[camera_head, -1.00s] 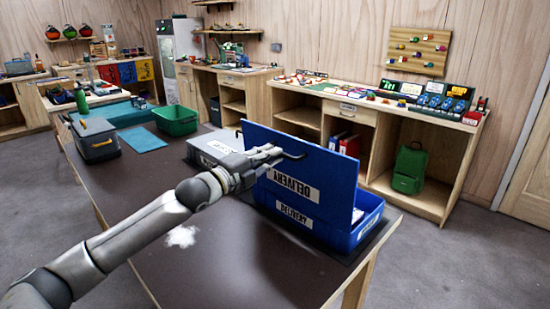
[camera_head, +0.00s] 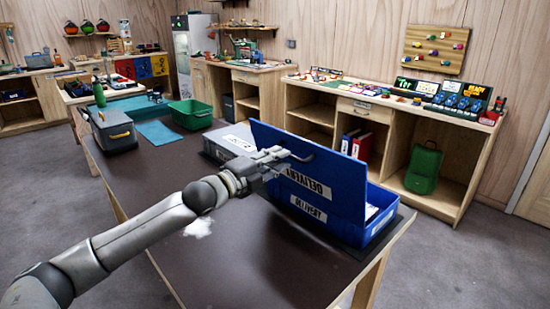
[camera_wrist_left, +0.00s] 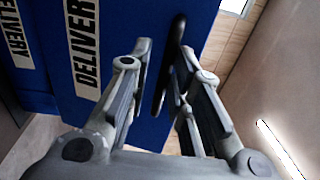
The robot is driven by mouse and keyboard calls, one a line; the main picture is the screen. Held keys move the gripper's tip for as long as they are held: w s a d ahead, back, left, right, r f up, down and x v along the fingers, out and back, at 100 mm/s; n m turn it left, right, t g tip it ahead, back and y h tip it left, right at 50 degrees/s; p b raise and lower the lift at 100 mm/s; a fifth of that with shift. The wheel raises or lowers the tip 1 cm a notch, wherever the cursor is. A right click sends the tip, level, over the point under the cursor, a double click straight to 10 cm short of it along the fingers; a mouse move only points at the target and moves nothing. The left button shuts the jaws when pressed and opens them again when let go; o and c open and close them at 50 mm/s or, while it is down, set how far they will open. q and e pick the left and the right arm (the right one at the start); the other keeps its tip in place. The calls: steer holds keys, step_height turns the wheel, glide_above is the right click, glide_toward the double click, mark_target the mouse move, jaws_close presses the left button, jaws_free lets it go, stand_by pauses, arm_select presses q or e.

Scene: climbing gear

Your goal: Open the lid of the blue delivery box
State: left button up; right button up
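The blue delivery box (camera_head: 322,222) stands near the right edge of the dark table. Its blue lid (camera_head: 335,180) stands raised, about upright, along the box's near long side, and its "DELIVERY" label is upside down. Part of the interior shows at the right end; the lid hides the rest. My left gripper (camera_head: 284,163) is at the lid's outer face, near the top edge, by the dark handle (camera_head: 302,157). In the left wrist view, the fingers (camera_wrist_left: 166,62) are apart on either side of the black handle (camera_wrist_left: 172,55), with a visible gap. My right gripper is not in view.
A grey case (camera_head: 226,146) stands just behind and left of the box. A green bin (camera_head: 190,115), a teal mat (camera_head: 159,132) and a dark toolbox (camera_head: 112,132) are at the table's far left. The near tabletop is mostly clear.

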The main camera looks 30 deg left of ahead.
arm_select(q)
steer(key=shift+o, duration=1.2)
steer(key=shift+w+d+f, duration=0.15)
steer(key=shift+w+f, duration=0.1)
steer(key=shift+f, duration=0.25)
steer(key=shift+r, duration=0.2)
steer(key=shift+s, duration=0.1)
steer(key=r+v, duration=0.1)
steer(key=v, duration=1.1)
steer(key=shift+f, duration=0.35)
